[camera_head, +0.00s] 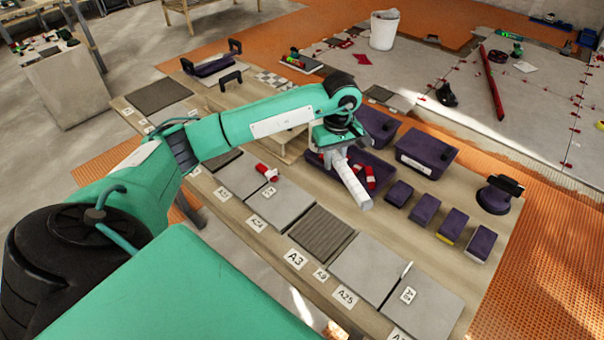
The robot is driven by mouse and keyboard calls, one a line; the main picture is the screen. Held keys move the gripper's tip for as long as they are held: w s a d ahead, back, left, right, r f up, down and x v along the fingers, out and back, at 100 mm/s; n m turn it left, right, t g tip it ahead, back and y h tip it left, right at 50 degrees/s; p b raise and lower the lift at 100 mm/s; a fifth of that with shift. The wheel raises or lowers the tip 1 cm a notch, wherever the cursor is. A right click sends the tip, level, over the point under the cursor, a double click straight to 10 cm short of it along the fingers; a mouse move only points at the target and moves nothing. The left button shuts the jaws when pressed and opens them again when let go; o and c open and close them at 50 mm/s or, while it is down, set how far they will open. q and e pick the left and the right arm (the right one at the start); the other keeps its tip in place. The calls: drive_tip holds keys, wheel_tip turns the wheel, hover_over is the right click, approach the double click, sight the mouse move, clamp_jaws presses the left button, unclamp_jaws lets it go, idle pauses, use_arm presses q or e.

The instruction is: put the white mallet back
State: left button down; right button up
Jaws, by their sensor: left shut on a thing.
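My left gripper (337,153) is above the middle of the worktable, shut on the white mallet (353,186). The mallet shows as a pale bar that slants down to the right from the jaws. It is in front of an open purple bin (322,170) with red pieces in it, and I cannot tell how high above the bin it is. The mallet's handle is not clearly visible; the gripper and wrist hide part of it. My right gripper is not in view.
The wooden worktable (484,266) holds grey tiles (285,199) with label cards along its near side. Purple boxes (427,152) and small purple blocks (425,209) stand to the right. A dark suction cup (497,195) is at the right edge. A white bucket (383,30) stands on the floor beyond.

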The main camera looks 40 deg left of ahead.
use_arm(q)
drive_tip(key=w+a+r+n+b, duration=0.2)
drive_tip(key=r+n, duration=0.1)
drive_tip(key=w+a+r+n+b, duration=0.1)
drive_tip(key=a+r+n, duration=0.1)
drive_tip(key=shift+w+a, duration=0.1)
drive_tip(key=shift+w, duration=0.3)
drive_tip(key=shift+a+f, duration=0.1)
wheel_tip(320, 180, down, 16)
drive_tip(key=shift+r+p, duration=0.25)
drive_tip(key=shift+p, duration=0.6)
wheel_tip(320, 180, down, 3)
drive_tip(key=shift+f, duration=0.4)
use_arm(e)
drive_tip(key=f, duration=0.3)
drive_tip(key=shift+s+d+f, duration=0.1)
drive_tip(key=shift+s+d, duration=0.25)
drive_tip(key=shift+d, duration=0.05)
